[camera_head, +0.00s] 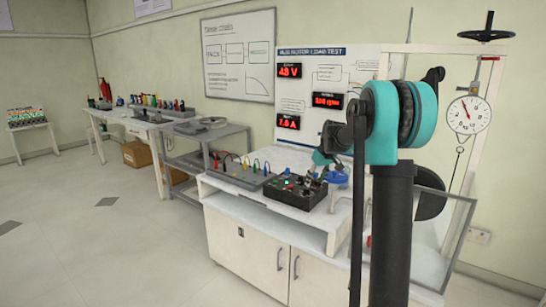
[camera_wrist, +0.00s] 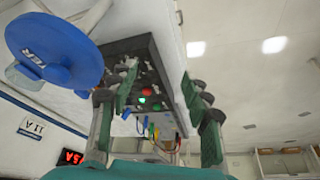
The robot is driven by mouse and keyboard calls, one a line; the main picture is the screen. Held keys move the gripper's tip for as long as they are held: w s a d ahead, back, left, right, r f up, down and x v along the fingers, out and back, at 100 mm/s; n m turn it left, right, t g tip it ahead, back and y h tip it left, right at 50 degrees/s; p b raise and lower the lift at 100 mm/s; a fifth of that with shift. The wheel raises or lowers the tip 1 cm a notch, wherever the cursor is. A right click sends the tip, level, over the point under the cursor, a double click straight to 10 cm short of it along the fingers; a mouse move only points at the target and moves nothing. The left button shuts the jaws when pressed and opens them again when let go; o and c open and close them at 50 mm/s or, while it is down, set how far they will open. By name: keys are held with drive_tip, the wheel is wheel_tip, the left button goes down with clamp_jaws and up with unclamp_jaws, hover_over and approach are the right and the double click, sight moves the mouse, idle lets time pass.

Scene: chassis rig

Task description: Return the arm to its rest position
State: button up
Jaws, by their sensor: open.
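My arm (camera_head: 391,225) rises in the foreground of the head view, with a teal joint at its top in front of the test bench. My gripper (camera_wrist: 158,92) shows in the wrist view with its two green-and-grey fingers spread wide apart. Nothing is held between them. Behind the fingers is a black control box (camera_wrist: 150,75), with a lit green button and a red button; the box also shows on the bench (camera_head: 295,190) in the head view. A blue disc (camera_wrist: 55,50) with lettering is at the upper left of the wrist view. In the head view my arm hides part of the bench.
The white bench (camera_head: 265,213) carries a panel (camera_head: 313,88) with red displays. A dial gauge (camera_head: 468,114) hangs from a frame at right, near a clear-sided guard (camera_head: 452,235). A grey cart (camera_head: 205,137) stands left of the bench. The floor at left is clear.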

drive_tip(key=s+f+m, duration=0.1)
drive_tip(key=s+f, duration=0.4)
drive_tip(key=s, duration=0.9)
drive_tip(key=s+d+f+m+h, duration=0.1)
drive_tip(key=s+f, duration=0.3)
drive_tip(key=s, duration=1)
drive_tip(key=s+f+m+h, duration=0.1)
drive_tip(key=s+f+m, duration=0.2)
drive_tip(key=s, duration=1.1)
wheel_tip(320, 180, down, 3)
drive_tip(key=shift+s+d+r, duration=0.15)
drive_tip(key=shift+s+r, duration=0.05)
drive_tip(key=shift+s, duration=0.15)
